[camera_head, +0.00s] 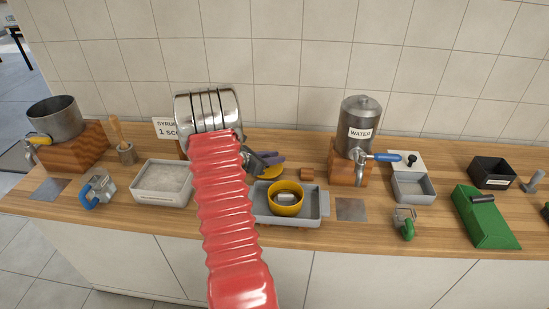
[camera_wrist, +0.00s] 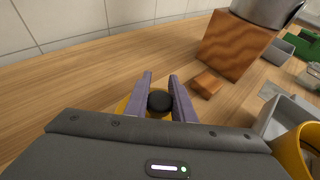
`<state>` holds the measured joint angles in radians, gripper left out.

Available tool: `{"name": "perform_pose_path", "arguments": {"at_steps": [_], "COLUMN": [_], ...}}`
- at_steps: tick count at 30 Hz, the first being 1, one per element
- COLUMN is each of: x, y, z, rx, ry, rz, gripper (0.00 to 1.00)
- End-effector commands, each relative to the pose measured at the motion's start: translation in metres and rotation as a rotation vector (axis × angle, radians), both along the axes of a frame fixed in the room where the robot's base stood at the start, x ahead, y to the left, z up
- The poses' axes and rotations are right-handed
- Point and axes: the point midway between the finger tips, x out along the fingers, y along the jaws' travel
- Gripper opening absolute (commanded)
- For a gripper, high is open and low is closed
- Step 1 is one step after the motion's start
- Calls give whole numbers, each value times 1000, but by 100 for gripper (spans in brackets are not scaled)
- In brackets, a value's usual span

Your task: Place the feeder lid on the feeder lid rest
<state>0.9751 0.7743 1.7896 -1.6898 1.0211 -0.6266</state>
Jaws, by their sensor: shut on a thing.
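The feeder lid, a yellow disc (camera_head: 270,173) with a black knob (camera_wrist: 160,100), is at the back middle of the counter. My gripper (camera_head: 266,160) has purple fingers, shut on the knob from both sides. In the wrist view the yellow lid edge (camera_wrist: 123,107) shows beside and below the fingers. Whether the lid touches the counter is hard to tell. I cannot identify the feeder lid rest for certain; it may be hidden under the lid. The open yellow feeder pot (camera_head: 285,207) stands in a grey tray (camera_head: 260,208), with a pale object inside.
A small wooden block (camera_head: 307,174) lies just right of the lid. The water urn (camera_head: 360,118) on its wooden stand (camera_head: 345,165) is farther right. A white-filled tray (camera_head: 137,190) and a syrup sign (camera_head: 167,128) are left. Bare counter lies behind the lid.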

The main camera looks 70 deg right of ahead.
Motion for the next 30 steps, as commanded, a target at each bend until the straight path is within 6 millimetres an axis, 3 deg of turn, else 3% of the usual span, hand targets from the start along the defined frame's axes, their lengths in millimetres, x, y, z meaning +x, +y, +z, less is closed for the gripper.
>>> {"name": "perform_pose_path", "arguments": {"at_steps": [8,19,30], "x": [0,1,27], "y": [0,1,40], "z": [0,3,22], "rx": [0,0,0], "ry": [0,0,-1], "rz": [0,1,4], "gripper": [41,41,41]}}
